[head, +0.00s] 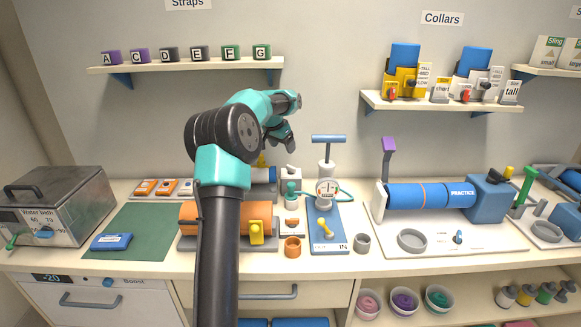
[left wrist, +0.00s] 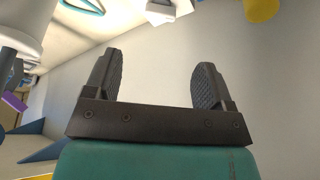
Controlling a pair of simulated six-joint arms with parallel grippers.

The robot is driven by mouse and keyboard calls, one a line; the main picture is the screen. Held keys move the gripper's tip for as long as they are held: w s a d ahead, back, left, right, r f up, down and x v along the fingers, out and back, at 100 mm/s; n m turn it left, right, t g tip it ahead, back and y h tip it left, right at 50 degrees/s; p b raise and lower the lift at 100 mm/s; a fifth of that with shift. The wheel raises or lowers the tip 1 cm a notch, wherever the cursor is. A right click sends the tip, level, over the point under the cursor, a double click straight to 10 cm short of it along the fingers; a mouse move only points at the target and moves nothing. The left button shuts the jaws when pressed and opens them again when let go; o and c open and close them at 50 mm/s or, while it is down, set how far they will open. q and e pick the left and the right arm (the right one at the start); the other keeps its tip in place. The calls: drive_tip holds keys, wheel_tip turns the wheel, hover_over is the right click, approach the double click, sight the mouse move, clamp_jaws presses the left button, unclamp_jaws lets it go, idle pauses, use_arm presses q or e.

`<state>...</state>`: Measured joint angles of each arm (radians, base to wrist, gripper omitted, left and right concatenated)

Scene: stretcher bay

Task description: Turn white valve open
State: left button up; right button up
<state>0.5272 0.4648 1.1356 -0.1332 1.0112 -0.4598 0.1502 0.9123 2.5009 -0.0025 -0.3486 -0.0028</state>
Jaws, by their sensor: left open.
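My left gripper (head: 281,138) is raised in front of the back wall, above the middle of the bench. In the left wrist view its two fingers (left wrist: 155,80) stand wide apart with nothing between them. Below it in the head view, a small white-topped fitting (head: 290,173) stands at the back of a narrow white plate, apart from the gripper. It may be the white valve, but it is too small to tell its setting. A teal fitting (head: 291,190) stands in front of it. My right gripper is out of view.
A hand pump with a gauge (head: 326,188) stands on a blue base right of the fitting. An orange cylinder (head: 205,217) lies behind my arm. A blue practice cylinder (head: 418,195) is at the right. A shelf of lettered blocks (head: 185,67) hangs on the wall.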

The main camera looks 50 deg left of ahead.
sight(290, 166)
use_arm(q)
drive_tip(key=x, duration=1.1)
drive_tip(key=shift+w+f, duration=0.2)
drive_tip(key=shift+f, duration=0.15)
drive_tip(key=c, duration=0.9)
drive_tip(key=shift+c, duration=0.2)
drive_tip(key=shift+m, duration=0.4)
drive_tip(key=shift+a+m+h, duration=0.1)
drive_tip(key=shift+m+h, duration=0.8)
drive_tip(key=shift+m, duration=1.2)
drive_tip(key=o, duration=0.9)
